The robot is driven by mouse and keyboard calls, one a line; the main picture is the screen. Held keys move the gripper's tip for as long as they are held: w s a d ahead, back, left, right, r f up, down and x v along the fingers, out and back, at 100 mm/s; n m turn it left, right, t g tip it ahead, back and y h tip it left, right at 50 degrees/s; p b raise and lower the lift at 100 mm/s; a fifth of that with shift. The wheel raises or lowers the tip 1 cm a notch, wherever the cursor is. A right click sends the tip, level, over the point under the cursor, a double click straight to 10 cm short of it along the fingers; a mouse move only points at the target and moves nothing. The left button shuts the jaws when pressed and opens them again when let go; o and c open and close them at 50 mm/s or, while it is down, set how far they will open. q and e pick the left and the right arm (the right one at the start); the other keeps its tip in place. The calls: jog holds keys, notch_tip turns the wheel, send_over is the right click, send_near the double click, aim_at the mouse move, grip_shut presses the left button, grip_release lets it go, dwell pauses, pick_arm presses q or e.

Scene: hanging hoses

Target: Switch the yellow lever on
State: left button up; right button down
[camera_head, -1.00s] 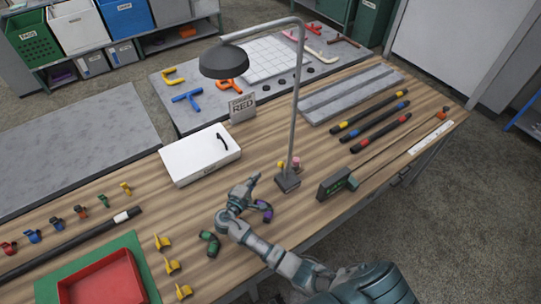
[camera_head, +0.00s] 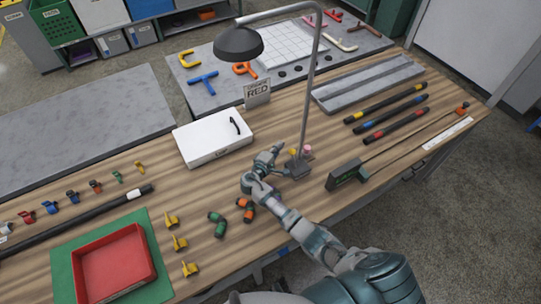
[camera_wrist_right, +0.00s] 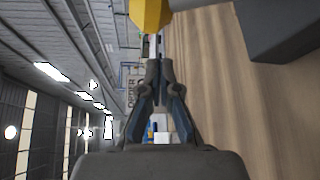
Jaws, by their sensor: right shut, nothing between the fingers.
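A small yellow piece (camera_head: 293,152), which I take to be the yellow lever, shows beside the lamp's base, next to a pink knob (camera_head: 308,149). Its position, on or off, is too small to tell. In the right wrist view a yellow block (camera_wrist_right: 150,13) is cut off by the top edge, just beyond the fingertips. My right gripper (camera_head: 277,150) is just left of the lamp base and the yellow piece. In the wrist view its fingers (camera_wrist_right: 158,70) are shut and empty, with a visible gap to the yellow block. My left gripper is not in view.
The grey lamp post (camera_head: 308,95) rises close behind my right gripper from a dark base (camera_head: 297,166). A white case (camera_head: 212,143) lies to the left. A dark box (camera_head: 347,174) stands to the right. Green and orange fittings (camera_head: 245,207) lie below my forearm.

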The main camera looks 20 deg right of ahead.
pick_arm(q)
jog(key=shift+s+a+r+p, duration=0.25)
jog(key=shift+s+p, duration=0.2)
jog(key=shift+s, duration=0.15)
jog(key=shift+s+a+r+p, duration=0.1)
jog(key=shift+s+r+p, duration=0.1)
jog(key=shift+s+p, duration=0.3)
pick_arm(e)
jog(key=s, duration=0.2)
jog(key=s+r, duration=0.1)
jog(key=shift+s, duration=0.35)
